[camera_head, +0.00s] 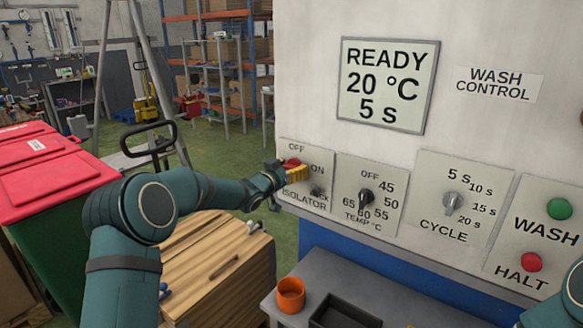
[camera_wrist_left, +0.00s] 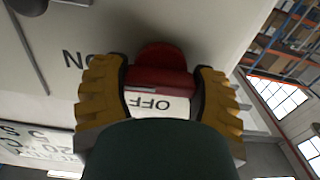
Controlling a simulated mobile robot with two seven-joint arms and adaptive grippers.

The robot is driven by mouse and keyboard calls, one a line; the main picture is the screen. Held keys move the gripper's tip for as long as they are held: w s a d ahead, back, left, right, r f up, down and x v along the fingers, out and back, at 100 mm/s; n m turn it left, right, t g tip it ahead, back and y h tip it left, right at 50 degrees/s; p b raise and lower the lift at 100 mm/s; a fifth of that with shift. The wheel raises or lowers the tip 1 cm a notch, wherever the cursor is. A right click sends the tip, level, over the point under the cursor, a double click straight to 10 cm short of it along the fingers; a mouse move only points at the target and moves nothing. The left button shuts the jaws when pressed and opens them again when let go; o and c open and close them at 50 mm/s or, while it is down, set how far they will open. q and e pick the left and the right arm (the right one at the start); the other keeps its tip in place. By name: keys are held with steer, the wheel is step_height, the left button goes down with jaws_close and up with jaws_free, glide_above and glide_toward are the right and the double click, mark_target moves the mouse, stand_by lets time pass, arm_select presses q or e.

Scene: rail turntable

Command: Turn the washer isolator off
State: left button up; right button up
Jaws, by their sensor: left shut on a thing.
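The washer isolator is a red knob (camera_head: 291,163) on a pale plate (camera_head: 287,150) marked OFF, ON and ISOLATOR, at the left end of the control panel. My left gripper (camera_head: 297,174) reaches it from the left and hides most of it in the head view. In the left wrist view the red knob (camera_wrist_left: 163,78) sits between the two yellow fingers of my left gripper (camera_wrist_left: 160,92), which is shut on it. The OFF label shows upside down just beside the knob. I cannot tell the knob's exact setting. My right gripper is out of view.
Right of the isolator are the temperature knob (camera_head: 366,198), the cycle knob (camera_head: 452,202), the green WASH button (camera_head: 559,208) and the red HALT button (camera_head: 532,262). The display (camera_head: 388,84) reads READY. An orange cup (camera_head: 291,294) and black tray (camera_head: 345,314) stand below.

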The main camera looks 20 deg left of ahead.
arm_select(q)
steer(key=shift+n+p, duration=0.5)
steer(key=shift+n, duration=0.1)
steer(key=n+p, duration=0.2)
steer(key=shift+n, duration=0.3)
steer(key=n+p, duration=0.2)
steer(key=n, duration=0.2)
steer(key=shift+n, duration=0.3)
steer(key=n, duration=0.4)
steer(key=shift+a+f+p, duration=0.1)
steer(key=shift+f+p, duration=0.05)
steer(key=shift+p, duration=0.25)
steer(key=shift+n+b, duration=0.3)
steer(key=shift+n, duration=2.2)
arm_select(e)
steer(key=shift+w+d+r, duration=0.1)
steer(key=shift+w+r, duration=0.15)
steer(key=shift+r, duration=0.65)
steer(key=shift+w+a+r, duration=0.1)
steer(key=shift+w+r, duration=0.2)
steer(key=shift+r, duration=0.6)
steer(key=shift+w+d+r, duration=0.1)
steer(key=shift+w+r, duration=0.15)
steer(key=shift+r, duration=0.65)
arm_select(q)
steer(key=o, duration=1.2)
